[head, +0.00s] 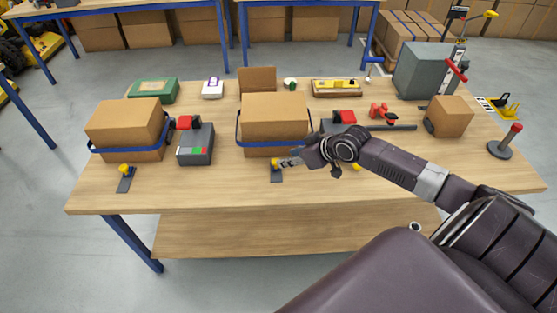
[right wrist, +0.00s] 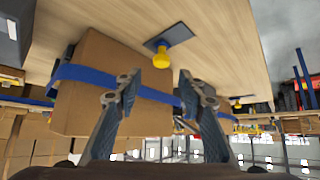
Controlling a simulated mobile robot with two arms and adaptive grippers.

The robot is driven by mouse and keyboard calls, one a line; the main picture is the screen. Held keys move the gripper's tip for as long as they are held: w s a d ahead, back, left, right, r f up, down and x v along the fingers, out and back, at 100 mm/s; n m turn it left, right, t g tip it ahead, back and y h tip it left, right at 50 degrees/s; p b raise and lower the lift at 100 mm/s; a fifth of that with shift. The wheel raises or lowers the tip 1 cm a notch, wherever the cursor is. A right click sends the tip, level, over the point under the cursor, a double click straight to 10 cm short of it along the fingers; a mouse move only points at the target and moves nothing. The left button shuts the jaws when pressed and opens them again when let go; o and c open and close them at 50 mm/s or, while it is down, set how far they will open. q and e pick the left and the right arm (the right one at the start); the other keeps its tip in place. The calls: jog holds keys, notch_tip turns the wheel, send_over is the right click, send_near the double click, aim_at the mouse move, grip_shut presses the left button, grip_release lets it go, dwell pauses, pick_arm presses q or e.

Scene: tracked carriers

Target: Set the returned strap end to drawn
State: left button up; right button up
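A yellow knob (head: 275,163) stands on a dark plate (head: 277,178) at the front of the middle box (head: 273,115), which has a blue strap (head: 262,144) low around it. The right wrist view shows a knob (right wrist: 161,59) on its plate (right wrist: 167,38) just beyond my fingertips. My right gripper (head: 293,160) is open, its fingers apart and empty, beside the middle knob. A similar knob (head: 124,168) stands before the left strapped box (head: 127,125); another (head: 356,167) shows partly behind my right arm. I cannot tell which strap end is the returned one. My left gripper is not in view.
Grey devices with red tops stand beside the boxes, one at left (head: 196,146). A green case (head: 153,91), a small box (head: 449,116), a grey machine (head: 424,70) and a red-topped post (head: 505,143) stand around the table (head: 220,190). The front left strip is mostly clear.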

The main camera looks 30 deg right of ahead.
aim_at(276, 165)
jog(key=x, duration=0.6)
jog(key=shift+w+a+f, duration=0.2)
jog(key=shift+w+f, duration=0.05)
jog(key=shift+f, duration=0.05)
grip_shut()
